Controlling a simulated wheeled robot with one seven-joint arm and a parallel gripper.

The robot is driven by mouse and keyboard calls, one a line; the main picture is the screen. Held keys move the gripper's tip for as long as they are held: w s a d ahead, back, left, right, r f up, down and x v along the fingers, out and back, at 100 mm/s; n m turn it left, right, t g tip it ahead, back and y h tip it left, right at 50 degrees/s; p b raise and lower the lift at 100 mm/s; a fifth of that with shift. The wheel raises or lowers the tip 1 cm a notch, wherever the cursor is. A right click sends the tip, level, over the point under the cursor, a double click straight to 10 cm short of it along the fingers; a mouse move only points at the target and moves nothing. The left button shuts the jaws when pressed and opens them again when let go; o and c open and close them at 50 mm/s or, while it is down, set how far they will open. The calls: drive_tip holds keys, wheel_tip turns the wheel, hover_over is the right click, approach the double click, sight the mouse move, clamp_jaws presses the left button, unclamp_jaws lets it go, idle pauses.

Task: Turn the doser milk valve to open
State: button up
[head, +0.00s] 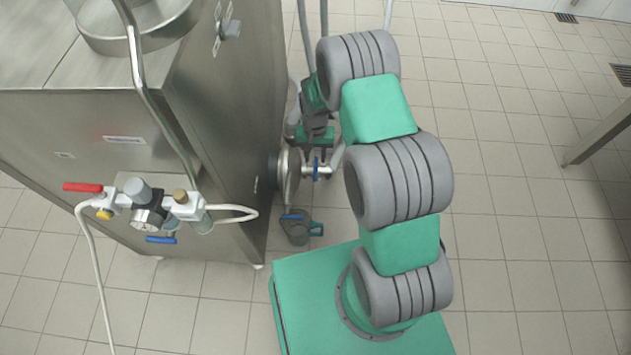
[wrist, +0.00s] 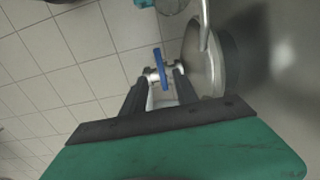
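The milk valve has a blue handle (head: 316,168) on a metal pipe at the right side of the steel machine, beside the round steel doser flange (head: 290,175). The blue handle also shows in the wrist view (wrist: 161,66), standing nearly upright in the picture and across the pipe. My gripper (wrist: 160,80) is open and empty, with one dark finger on each side of the handle's line. The handle lies between and just beyond the fingertips. I cannot tell whether either finger touches it. In the head view my fingers are small and hard to make out.
A clear jug (head: 297,228) with a blue part stands below the valve. The steel machine (head: 225,110) bounds the left. A red-handled air regulator (head: 148,208) with hoses hangs on its front. Tiled floor (head: 530,220) is free at right, with a metal table (head: 600,130) beyond.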

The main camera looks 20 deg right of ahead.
sight(315, 172)
wheel_tip(315, 172, down, 9)
drive_tip(key=shift+r+b, duration=0.2)
drive_tip(key=shift+b, duration=0.85)
drive_tip(key=shift+c, duration=0.3)
clamp_jaws()
